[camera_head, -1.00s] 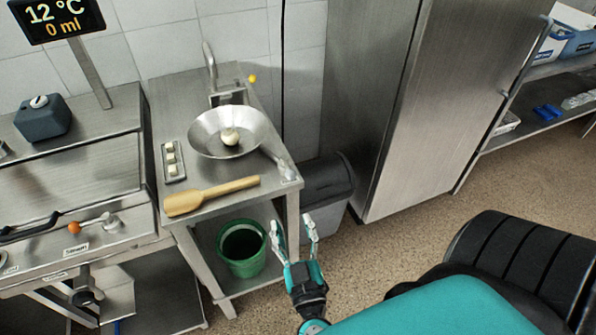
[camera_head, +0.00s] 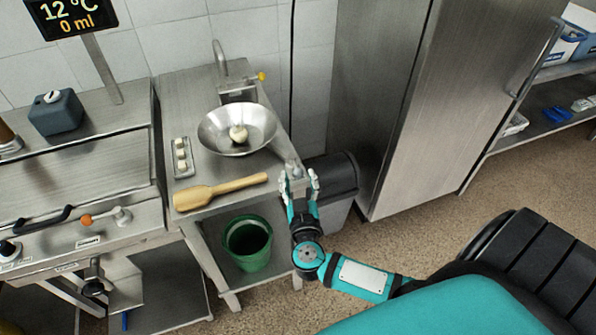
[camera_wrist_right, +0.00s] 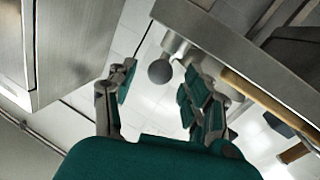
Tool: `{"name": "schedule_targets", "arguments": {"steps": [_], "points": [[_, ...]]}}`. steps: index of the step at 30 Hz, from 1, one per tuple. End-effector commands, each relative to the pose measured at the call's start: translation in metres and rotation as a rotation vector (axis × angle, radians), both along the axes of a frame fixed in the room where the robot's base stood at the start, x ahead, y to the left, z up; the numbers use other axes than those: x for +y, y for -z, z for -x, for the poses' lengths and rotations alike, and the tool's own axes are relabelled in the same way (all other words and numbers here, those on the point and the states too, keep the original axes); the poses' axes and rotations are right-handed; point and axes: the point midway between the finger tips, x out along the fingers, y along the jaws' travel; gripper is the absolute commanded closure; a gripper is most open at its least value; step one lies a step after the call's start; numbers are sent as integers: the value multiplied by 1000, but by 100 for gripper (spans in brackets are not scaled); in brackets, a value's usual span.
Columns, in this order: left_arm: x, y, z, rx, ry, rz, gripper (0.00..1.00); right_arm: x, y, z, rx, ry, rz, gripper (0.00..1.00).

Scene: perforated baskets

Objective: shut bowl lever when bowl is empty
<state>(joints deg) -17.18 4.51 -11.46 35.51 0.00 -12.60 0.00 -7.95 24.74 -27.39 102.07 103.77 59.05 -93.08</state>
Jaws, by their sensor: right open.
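The steel bowl (camera_head: 215,134) sits on the steel stand (camera_head: 200,90), with a whitish round lump (camera_head: 238,133) in it. The bowl lever is at the stand's front right corner, mostly hidden behind my right gripper (camera_head: 298,176) in the head view. In the right wrist view, a grey round knob (camera_wrist_right: 160,71), which looks like the lever's end, shows beyond and between the spread fingers of my right gripper (camera_wrist_right: 158,88). The gripper is open and empty; I cannot tell whether it touches the knob. My left gripper is not in view.
A wooden paddle (camera_head: 220,190) and a small tray of white pieces (camera_head: 181,158) lie on the stand. A green bucket (camera_head: 247,243) is below. A dark bin (camera_head: 335,177) stands beside the stand, near my gripper. The display (camera_head: 70,15) reads 12 °C and 0 ml.

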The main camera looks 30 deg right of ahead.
Motion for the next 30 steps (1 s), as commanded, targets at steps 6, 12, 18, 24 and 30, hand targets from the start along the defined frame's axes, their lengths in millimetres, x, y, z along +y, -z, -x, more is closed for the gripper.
{"name": "schedule_targets", "arguments": {"steps": [6, 12, 18, 24, 30], "points": [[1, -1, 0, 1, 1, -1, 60, -11, 0, -20, 0, 0, 2, 49], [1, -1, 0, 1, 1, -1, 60, -13, 0, -23, 1, -1, 1, 49], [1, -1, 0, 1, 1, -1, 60, -12, 0, -23, 1, -1, 1, 57], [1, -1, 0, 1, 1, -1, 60, -12, 0, -23, 0, 0, 1, 83], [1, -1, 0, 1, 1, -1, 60, -12, 0, -23, 1, -1, 1, 100]]}}
